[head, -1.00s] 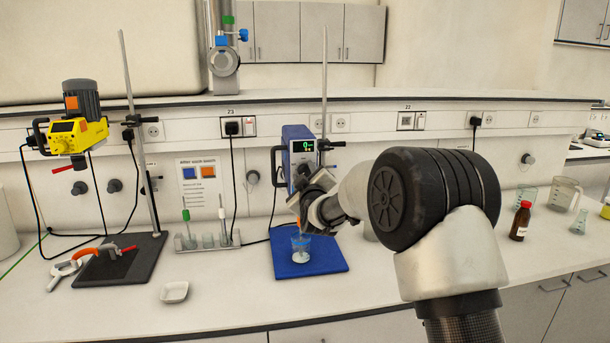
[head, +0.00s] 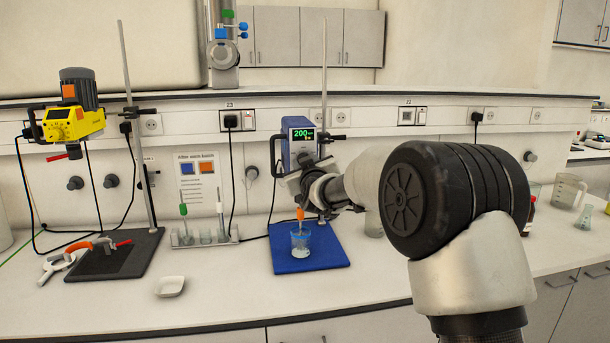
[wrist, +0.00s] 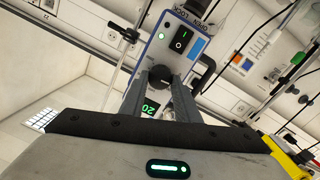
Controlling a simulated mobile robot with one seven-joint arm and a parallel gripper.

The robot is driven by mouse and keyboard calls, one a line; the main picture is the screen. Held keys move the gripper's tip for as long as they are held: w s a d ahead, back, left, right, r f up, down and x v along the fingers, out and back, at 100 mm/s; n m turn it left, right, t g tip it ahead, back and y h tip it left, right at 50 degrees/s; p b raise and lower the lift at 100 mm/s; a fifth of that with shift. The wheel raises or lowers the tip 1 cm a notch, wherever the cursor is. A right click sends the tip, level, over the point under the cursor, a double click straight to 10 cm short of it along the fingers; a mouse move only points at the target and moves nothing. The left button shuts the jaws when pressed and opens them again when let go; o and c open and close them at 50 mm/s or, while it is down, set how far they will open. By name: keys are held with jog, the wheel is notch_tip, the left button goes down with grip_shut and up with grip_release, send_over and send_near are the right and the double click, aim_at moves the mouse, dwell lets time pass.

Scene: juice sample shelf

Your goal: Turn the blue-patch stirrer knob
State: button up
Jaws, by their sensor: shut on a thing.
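The blue stirrer (head: 297,130) hangs on its stand at the middle of the bench, its green display reading about 200. In the wrist view its front (wrist: 160,50) shows a blue patch (wrist: 190,48), a black rocker switch (wrist: 181,41) and a small green light. Its dark round knob (wrist: 161,73) sits between my fingertips. My gripper (wrist: 162,82) is shut on this knob, one finger on each side.
A beaker (head: 300,243) stands on the blue base plate (head: 325,262) below, with an orange piece above it. A yellow stirrer (head: 75,125) with an orange patch hangs at left. A white dish (head: 170,286) and tube rack (head: 207,240) stand between.

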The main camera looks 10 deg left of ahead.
jog(key=shift+d+m+g+y+b, duration=0.15)
jog(key=shift+m+y+b, duration=0.05)
jog(key=shift+m+b, duration=2.6)
jog(key=shift+d+m+g+y+b, duration=0.1)
jog(key=shift+m+g+y+b, duration=0.1)
jog(key=shift+m+b, duration=2.55)
jog(key=shift+m+p, duration=0.6)
jog(key=shift+m, duration=0.15)
jog(key=shift+r, duration=0.1)
jog(key=o, duration=1)
jog(key=shift+o, duration=0.2)
